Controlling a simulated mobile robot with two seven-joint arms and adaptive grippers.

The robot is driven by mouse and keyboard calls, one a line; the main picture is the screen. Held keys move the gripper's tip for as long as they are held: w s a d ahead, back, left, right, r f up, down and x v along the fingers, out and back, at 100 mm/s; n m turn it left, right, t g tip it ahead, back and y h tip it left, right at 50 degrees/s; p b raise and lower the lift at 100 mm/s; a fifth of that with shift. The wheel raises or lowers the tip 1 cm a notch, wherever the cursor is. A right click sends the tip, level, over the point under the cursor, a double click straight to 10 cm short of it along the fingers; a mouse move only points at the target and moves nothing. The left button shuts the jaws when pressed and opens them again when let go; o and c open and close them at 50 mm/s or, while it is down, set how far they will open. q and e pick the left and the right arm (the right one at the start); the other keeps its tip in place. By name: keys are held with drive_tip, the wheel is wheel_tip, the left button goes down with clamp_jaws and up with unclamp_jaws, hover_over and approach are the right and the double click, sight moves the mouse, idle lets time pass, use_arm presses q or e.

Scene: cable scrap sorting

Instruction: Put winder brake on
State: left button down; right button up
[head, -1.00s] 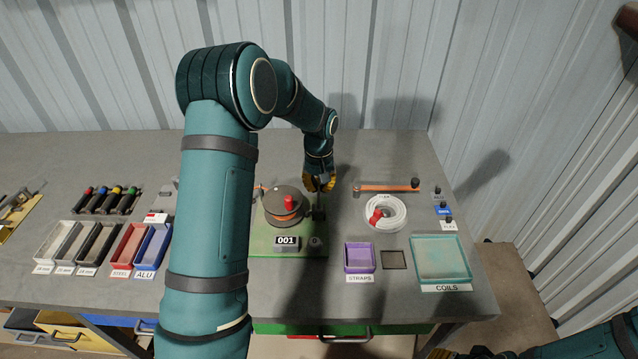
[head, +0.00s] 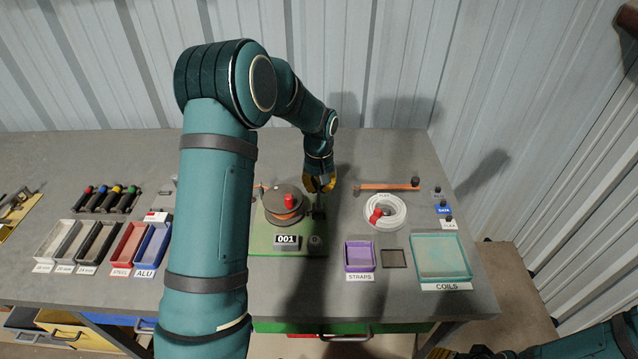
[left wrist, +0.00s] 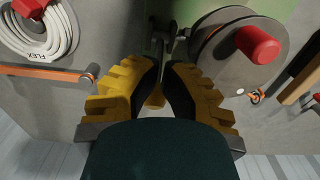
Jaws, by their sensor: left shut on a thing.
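The winder stands on a green base plate (head: 262,244) on the bench, with a grey round reel (head: 274,196) and a red crank knob (head: 290,201). Its reel also shows in the left wrist view (left wrist: 215,35), with the red knob (left wrist: 258,45). The brake lever (left wrist: 156,97) is a thin bar with a tan end beside the reel. My left gripper (head: 319,185) is at the reel's right rear, its yellow-padded fingers (left wrist: 160,85) shut on the lever. The fingers partly hide the lever. My right gripper (head: 455,353) is cut off at the bottom edge.
Several bins, including a red one (head: 117,260), stand left. My left arm hides part of the bench.

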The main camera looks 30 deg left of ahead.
sight(319, 204)
use_arm(q)
wheel_tip(319, 204, up, 6)
drive_tip(key=p, duration=0.4)
idle(0.5)
